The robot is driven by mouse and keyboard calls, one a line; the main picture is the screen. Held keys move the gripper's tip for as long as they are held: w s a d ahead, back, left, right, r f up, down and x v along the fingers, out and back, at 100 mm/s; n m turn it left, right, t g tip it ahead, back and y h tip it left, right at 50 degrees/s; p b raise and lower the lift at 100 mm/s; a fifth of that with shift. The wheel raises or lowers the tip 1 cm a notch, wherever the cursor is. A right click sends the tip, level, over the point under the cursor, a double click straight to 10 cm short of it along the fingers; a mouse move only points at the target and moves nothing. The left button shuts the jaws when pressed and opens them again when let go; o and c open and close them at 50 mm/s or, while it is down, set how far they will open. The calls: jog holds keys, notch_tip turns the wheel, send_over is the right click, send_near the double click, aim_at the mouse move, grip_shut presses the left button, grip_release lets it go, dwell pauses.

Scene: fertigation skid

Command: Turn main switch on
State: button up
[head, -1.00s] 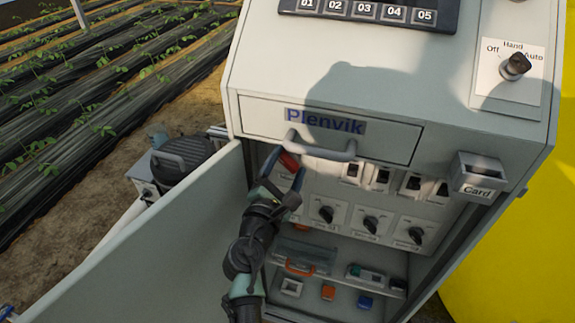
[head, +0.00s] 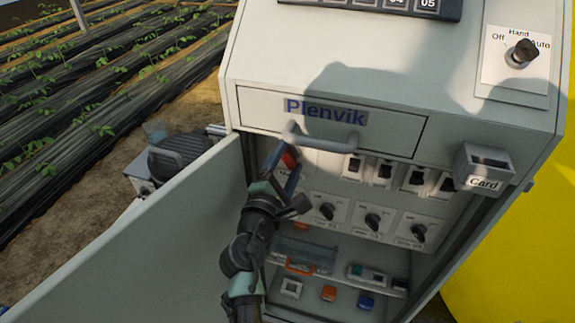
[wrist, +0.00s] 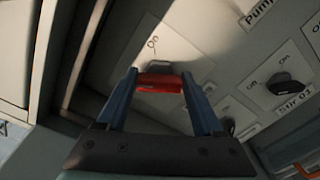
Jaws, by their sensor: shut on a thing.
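The main switch's red handle (head: 290,158) is at the upper left inside the open cabinet, under the drawer and partly hidden by my gripper (head: 284,161). In the wrist view, the red handle (wrist: 160,84) lies crosswise between the two blue fingers of my gripper (wrist: 160,80), which is shut on it. A grey piece of the switch shows behind the handle, and an "On" label sits above it on the pale plate (wrist: 165,48). The handle's exact turn angle is hard to tell.
The cabinet door (head: 165,235) stands open at the left. The drawer handle (head: 320,138) juts out just above my gripper. Black rotary knobs (head: 373,221) and small black switches (head: 384,172) are to the right. A shelf below holds small parts, including an orange one (head: 329,293).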

jog(key=m+b, duration=0.1)
jog(key=m, duration=0.1)
jog(key=m+b, duration=0.1)
jog(key=shift+f+m+b, duration=0.4)
jog(key=m+b, duration=0.3)
jog(key=shift+f+m, duration=0.15)
jog(key=shift+m, duration=0.15)
jog(key=m+b, duration=0.3)
jog(key=m, duration=0.1)
jog(key=shift+f+b, duration=0.1)
jog(key=shift+b, duration=0.2)
jog(key=shift+a+m+b, duration=0.1)
jog(key=shift+m+b, duration=1)
jog(key=shift+m, duration=0.5)
jog(key=o, duration=1.4)
jog(key=shift+c, duration=0.2)
jog(key=shift+s+r, duration=0.1)
jog(key=shift+r, duration=0.1)
jog(key=v, duration=1.2)
jog(key=shift+s+p, duration=0.35)
jog(key=shift+s, duration=0.05)
jog(key=shift+a, duration=0.15)
